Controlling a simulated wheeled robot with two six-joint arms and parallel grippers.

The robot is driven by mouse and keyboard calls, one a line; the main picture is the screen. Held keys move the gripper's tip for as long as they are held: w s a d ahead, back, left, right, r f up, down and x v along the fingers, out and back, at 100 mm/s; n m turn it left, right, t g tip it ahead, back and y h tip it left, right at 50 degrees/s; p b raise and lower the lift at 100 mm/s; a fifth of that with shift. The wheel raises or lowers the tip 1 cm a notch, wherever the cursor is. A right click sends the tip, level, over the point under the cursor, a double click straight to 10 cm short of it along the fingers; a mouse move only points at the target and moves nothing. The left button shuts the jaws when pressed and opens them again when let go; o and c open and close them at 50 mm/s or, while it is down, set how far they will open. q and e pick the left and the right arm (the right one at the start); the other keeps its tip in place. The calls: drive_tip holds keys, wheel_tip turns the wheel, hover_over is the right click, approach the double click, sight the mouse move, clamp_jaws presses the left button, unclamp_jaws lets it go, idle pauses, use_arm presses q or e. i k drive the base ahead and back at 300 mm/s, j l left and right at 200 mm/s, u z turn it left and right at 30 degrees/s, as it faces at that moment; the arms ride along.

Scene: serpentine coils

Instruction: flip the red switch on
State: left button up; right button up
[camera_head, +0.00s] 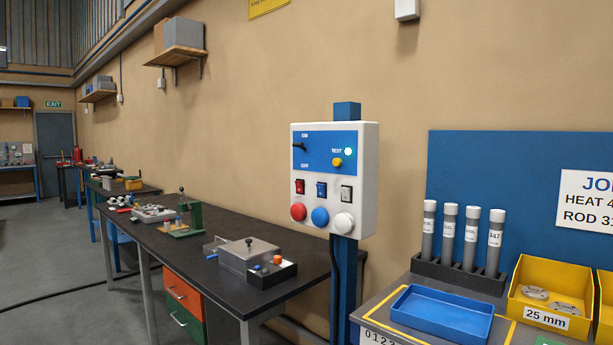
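The red switch (299,187) is a small rocker on the front of a white control box (368,190) on a blue post (343,285). It sits at the left of a row with a blue switch (321,189) and a pale grey switch (346,194). Its rocker position is too small to tell. A red round button (298,212) is just below it. Above is a blue panel with ON and OFF marks, a black lever (299,146), a yellow knob (337,162) and a pale lit lamp marked TEST (348,152). Neither of my grippers shows.
A long dark workbench (210,260) with fixtures runs to the left of the post. At the right are a blue tray (440,335), several labelled tubes in a rack (458,275) and a yellow bin (545,275). The floor at the left is mostly clear.

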sight(299, 184)
drive_tip(key=i+j+z, duration=0.35)
drive_tip(key=i+j, duration=0.3)
drive_tip(key=i, duration=0.35)
drive_tip(key=i+j+z, duration=0.3)
drive_tip(key=i+j, duration=0.6)
